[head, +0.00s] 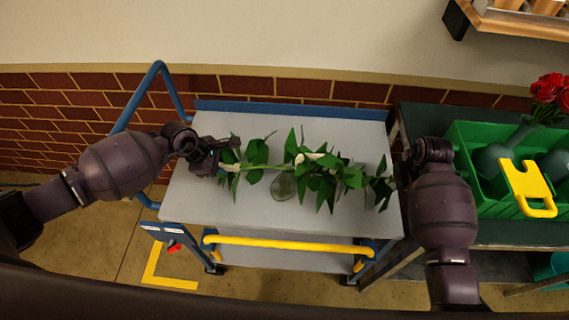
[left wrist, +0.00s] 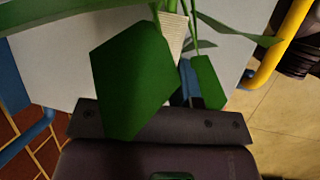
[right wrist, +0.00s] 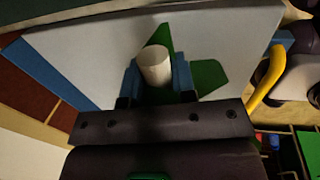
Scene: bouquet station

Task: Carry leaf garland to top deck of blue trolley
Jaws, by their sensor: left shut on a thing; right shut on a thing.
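The leaf garland (head: 325,179) is a long strand of green leaves with pale wrapped ends, stretched roughly level across the head view. It is over the grey top deck of the blue trolley (head: 215,208); whether it touches the deck I cannot tell. My left gripper (head: 224,168) is shut on its left end, whose beige wrapped stem (left wrist: 174,32) shows behind a big leaf. My right gripper (head: 398,176) is shut on its right end. In the right wrist view the white end (right wrist: 155,66) sits between blue fingertips.
A clear glass-like round thing (head: 284,187) shows under the garland on the deck. The trolley has a yellow front bar (head: 285,244) and a blue handle (head: 132,105).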

